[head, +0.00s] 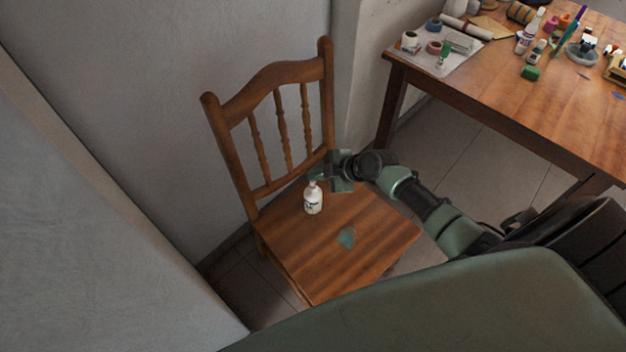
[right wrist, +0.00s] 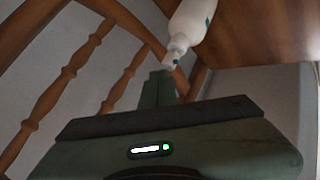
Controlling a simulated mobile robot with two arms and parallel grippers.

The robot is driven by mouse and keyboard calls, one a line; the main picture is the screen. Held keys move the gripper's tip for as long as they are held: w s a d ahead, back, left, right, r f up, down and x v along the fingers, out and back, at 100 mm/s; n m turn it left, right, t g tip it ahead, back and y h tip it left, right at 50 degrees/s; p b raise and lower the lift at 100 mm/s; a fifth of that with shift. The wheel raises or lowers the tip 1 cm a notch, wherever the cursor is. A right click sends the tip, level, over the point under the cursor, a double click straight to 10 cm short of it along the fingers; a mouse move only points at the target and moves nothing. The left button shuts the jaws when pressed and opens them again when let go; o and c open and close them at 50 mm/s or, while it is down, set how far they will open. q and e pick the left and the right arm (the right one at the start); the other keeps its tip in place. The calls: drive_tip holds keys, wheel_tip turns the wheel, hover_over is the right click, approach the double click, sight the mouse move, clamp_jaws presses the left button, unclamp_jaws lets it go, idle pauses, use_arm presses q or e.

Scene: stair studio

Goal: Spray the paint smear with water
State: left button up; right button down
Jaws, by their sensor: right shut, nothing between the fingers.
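A small white bottle (head: 313,203) with a dark label stands upright on the seat of a wooden chair (head: 290,254). A teal paint smear (head: 347,237) lies on the seat, to the right of and nearer than the bottle. My right gripper (head: 318,174) is at the bottle's top, with its fingers shut and empty. In the right wrist view the shut fingertips (right wrist: 161,76) are close to the nozzle end of the bottle (right wrist: 190,28); I cannot tell whether they touch it. My left gripper is not in view.
The chair's slatted back (head: 281,128) rises behind the bottle, close to the grey wall (head: 150,110). A wooden table (head: 560,105) at upper right holds paints, bottles and tape rolls. The front of the seat is clear.

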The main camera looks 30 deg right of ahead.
drive_tip(key=shift+f+b, duration=0.3)
drive_tip(key=shift+r, duration=0.1)
idle(0.3)
drive_tip(key=shift+r+p, duration=0.65)
drive_tip(key=shift+r, duration=0.2)
drive_tip(key=shift+r+p, duration=2.15)
drive_tip(key=shift+r, duration=0.85)
